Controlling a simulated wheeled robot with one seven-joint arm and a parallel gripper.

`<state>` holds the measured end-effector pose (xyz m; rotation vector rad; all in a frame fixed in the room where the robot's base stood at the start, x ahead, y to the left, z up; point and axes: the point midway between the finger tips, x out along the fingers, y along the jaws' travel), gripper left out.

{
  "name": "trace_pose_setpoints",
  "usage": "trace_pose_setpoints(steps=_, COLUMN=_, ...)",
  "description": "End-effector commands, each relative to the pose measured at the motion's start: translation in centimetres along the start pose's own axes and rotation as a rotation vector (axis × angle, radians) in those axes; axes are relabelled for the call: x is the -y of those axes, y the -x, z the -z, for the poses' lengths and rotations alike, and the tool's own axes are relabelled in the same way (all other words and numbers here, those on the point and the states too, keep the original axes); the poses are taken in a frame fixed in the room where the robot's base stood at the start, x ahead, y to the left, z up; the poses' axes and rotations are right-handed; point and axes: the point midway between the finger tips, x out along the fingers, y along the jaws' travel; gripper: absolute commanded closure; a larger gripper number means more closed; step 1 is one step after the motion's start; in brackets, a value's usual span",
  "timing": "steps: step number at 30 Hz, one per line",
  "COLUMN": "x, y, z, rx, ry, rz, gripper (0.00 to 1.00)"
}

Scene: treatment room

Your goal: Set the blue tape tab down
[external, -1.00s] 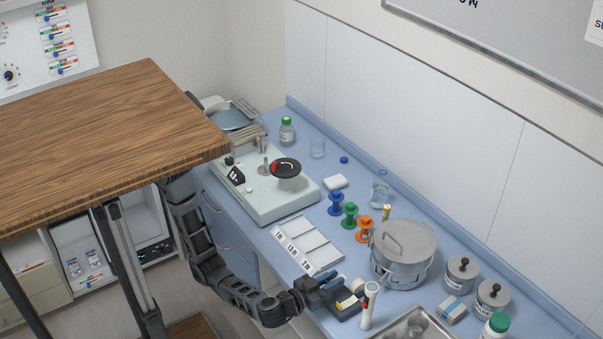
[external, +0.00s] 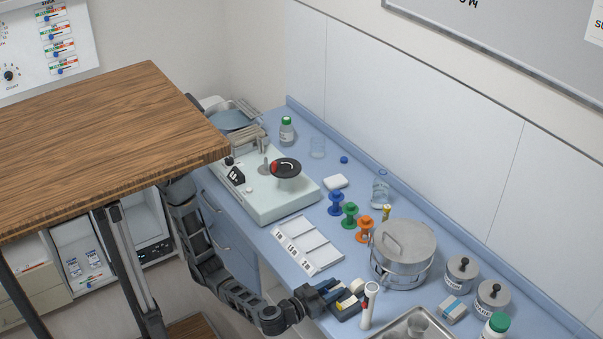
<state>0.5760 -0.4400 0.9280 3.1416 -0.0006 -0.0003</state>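My gripper (external: 336,290) is low over the front edge of the blue counter, beside a dark tape dispenser (external: 346,311) with white and yellow parts. The fingers look dark with blue on them and overlap the dispenser in this view. I cannot make out a separate blue tape tab; it may be hidden at the fingers or too small to tell. I cannot tell whether the fingers are open or shut. A white tray with labelled compartments (external: 292,228) lies on the counter to the upper left of the gripper.
A white upright tube (external: 369,304) stands close right of the gripper. A steel pot (external: 402,262) and blue (external: 336,203), green (external: 350,215) and orange (external: 365,229) spools stand behind. A metal tray (external: 396,327) is at front right. A wooden tabletop (external: 110,145) overhangs my arm.

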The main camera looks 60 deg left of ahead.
Motion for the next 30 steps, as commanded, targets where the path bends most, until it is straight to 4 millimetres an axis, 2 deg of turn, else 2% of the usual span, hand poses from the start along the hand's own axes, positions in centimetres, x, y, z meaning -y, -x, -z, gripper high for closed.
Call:
trace_pose_setpoints(steps=1, x=0.0, y=0.0, z=0.0, rx=0.000, ry=0.000, rz=0.000, gripper=0.61)
trace_pose_setpoints(steps=5, x=0.0, y=0.0, z=0.0, rx=0.000, ry=0.000, rz=0.000, gripper=0.51)
trace_pose_setpoints(steps=18, x=0.0, y=0.2, z=0.4, rx=0.000, ry=-0.002, rz=-0.002, gripper=0.51)
trace_pose_setpoints(steps=21, x=-0.1, y=2.3, z=-0.2, rx=-0.001, ry=0.001, rz=-0.004, gripper=0.51)
trace_pose_setpoints(steps=30, x=0.0, y=6.8, z=0.5, rx=0.000, ry=0.001, rz=0.000, gripper=0.51)
